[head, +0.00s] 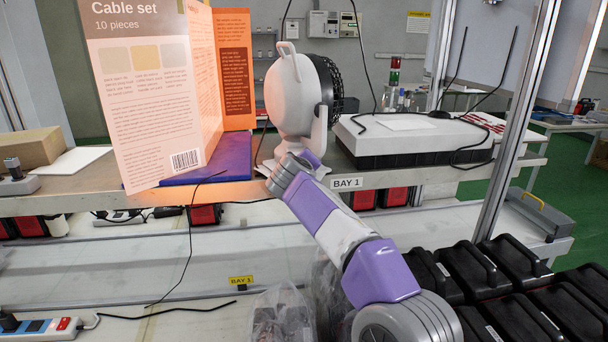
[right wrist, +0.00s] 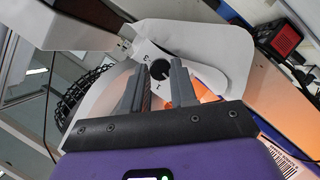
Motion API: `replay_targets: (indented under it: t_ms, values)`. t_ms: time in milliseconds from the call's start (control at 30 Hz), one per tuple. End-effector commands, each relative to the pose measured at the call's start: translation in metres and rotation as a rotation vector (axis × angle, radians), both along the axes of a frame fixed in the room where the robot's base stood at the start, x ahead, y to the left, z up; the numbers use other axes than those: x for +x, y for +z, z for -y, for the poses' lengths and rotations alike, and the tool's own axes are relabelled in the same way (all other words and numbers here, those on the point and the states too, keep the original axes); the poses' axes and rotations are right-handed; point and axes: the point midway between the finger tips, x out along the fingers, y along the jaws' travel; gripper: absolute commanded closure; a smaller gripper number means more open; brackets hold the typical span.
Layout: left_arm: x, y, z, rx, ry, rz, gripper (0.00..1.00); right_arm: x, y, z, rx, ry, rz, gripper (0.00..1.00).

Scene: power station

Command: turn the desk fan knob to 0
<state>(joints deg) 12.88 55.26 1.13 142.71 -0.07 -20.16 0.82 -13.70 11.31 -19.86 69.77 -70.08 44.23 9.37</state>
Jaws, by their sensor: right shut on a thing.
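The white desk fan (head: 287,98) stands on the shelf, its dark grille (head: 331,92) turned to the right. My right gripper (head: 290,167) reaches its base from the front, and the arm hides part of the base. In the right wrist view, the dark round knob (right wrist: 160,69) sits on the fan's white base (right wrist: 205,45), with small dark marks printed around it. The fingers of my right gripper (right wrist: 160,72) stand on either side of the knob and are shut on it. The exact setting is too small to read. My left gripper is not in view.
A tall Cable set folder (head: 150,90) stands left of the fan on a blue base (head: 225,160). A white flat box (head: 410,135) with cables lies to the right. A metal post (head: 515,120) rises at the right. Black cases (head: 490,270) sit lower right.

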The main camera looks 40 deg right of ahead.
Motion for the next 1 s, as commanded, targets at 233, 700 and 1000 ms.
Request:
replay_targets:
  t_ms: [233,700,1000]
  values:
    - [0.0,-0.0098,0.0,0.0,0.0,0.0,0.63,0.0008,-0.003,-0.0014,-0.118,0.0,-0.068,1.0]
    - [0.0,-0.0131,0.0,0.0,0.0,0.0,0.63,0.0013,-0.0023,-0.0018,-0.186,0.001,-0.105,1.0]
    - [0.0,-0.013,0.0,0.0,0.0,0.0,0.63,0.0012,-0.0022,-0.0017,-0.185,0.002,-0.104,0.67]
